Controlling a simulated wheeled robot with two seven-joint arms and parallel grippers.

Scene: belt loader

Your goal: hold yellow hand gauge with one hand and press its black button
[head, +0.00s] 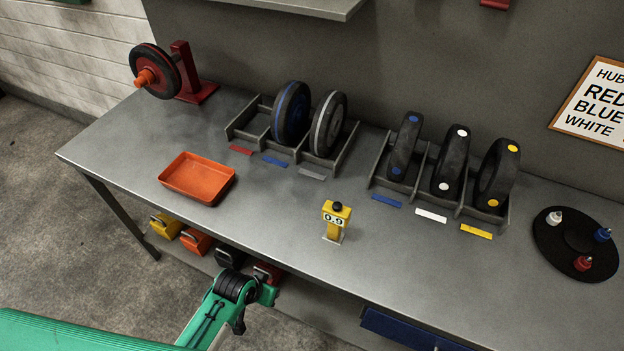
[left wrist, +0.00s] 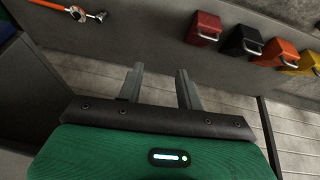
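The yellow hand gauge (head: 334,232) stands upright on the grey workbench, near its front edge. The black button (head: 337,206) is on top of the gauge. My left gripper (left wrist: 160,85) shows in the left wrist view with its two fingers apart and nothing between them. It is below the bench top, away from the gauge, which is not in that view. In the head view my green left arm comes in at bottom left, and the fingers cannot be made out. My right gripper is in neither view.
The workbench (head: 290,225) has an orange tray (head: 197,178) at left, wheel racks (head: 365,150) behind and a dark round holder (head: 575,243) at right. The bench around the gauge is clear.

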